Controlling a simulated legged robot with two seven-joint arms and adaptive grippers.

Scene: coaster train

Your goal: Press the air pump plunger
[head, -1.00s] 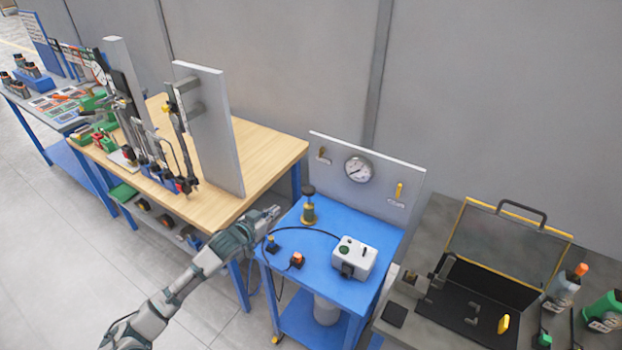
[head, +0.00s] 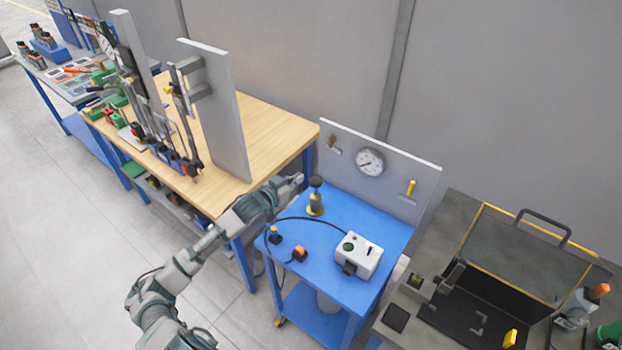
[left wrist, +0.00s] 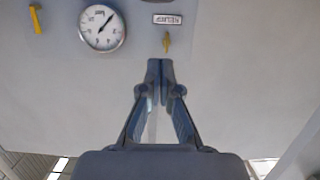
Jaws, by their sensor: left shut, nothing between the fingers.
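The air pump (head: 315,203) stands at the back left of the blue cart, with a brass-coloured body and a dark round plunger knob (head: 316,181) on top. My left gripper (head: 298,180) is shut and empty. In the head view it is just left of the plunger knob, at about its height; whether they touch I cannot tell. In the left wrist view the shut fingertips (left wrist: 160,64) point towards the upright panel, and the pump is not clearly seen there. My right gripper is not in view.
The blue cart (head: 340,220) carries a white box (head: 358,256), an orange-topped part (head: 299,254) and a black hose. Its back panel (head: 400,175) has a gauge (head: 370,162) and yellow levers. A wooden bench (head: 270,135) stands left, an open black case (head: 500,300) right.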

